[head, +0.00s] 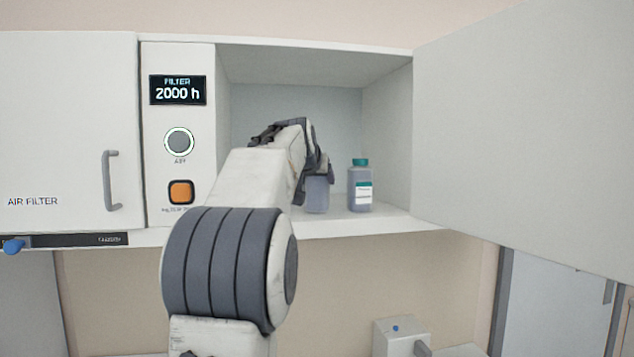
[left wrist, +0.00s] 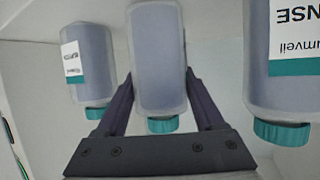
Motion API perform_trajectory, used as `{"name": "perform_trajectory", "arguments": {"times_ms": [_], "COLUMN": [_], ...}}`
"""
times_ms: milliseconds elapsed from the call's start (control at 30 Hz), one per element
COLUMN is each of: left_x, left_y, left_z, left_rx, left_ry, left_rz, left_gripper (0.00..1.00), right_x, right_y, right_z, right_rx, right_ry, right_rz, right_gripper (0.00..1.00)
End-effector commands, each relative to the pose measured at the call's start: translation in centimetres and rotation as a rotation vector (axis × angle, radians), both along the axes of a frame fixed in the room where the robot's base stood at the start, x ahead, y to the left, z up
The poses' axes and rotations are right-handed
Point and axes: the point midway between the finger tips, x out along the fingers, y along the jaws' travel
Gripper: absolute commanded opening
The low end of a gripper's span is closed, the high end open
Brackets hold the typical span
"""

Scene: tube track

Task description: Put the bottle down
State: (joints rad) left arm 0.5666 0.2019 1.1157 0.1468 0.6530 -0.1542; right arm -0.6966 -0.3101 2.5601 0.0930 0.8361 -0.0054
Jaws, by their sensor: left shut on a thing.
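My left gripper (head: 318,172) reaches into the open cabinet and is shut on a grey bottle (head: 317,195). In the left wrist view the held bottle (left wrist: 160,65) is between the two fingers, its teal cap (left wrist: 162,125) near the gripper's base. In the head view its base is low, close to the cabinet floor (head: 345,225); I cannot tell whether it touches. My arm hides its top there. A second bottle (head: 360,190) with a teal cap and white label stands upright just right of it. My right gripper is not in view.
The left wrist view shows labelled bottles on both sides, one at left (left wrist: 88,65) and one at right (left wrist: 285,75). The cabinet door (head: 520,130) stands open at right. A panel with a filter display (head: 178,90) and buttons borders the opening at left.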

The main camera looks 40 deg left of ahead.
Motion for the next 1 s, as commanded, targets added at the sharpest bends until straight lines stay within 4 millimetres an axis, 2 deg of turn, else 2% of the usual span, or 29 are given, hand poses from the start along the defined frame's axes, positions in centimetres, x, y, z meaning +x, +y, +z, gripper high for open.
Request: {"name": "perform_trajectory", "arguments": {"times_ms": [433, 467, 500, 533, 867, 1000], "left_x": [-0.1, -0.1, -0.1, -0.1, 0.0, -1.7], "left_y": [0.0, 0.1, 0.1, 0.1, 0.0, -0.8], "left_z": [-0.7, -0.7, -0.7, -0.7, -0.2, 0.2], "left_rx": [0.002, 0.001, 0.001, 0.0, 0.0, 0.003], "left_ry": [-0.002, -0.001, -0.001, 0.0, 0.0, -0.004], "left_rz": [0.002, 0.001, 0.001, 0.001, 0.001, 0.002], "left_gripper": [0.0, 0.77, 0.93, 1.0, 1.0, 1.0], "right_x": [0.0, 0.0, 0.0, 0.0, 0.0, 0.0], "right_y": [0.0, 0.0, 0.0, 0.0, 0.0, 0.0], "right_z": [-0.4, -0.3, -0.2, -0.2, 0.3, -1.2], "right_rx": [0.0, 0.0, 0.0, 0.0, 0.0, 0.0], "right_ry": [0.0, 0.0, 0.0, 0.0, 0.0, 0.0], "right_rz": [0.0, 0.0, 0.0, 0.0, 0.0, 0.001], "right_gripper": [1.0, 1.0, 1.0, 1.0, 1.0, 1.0]}}
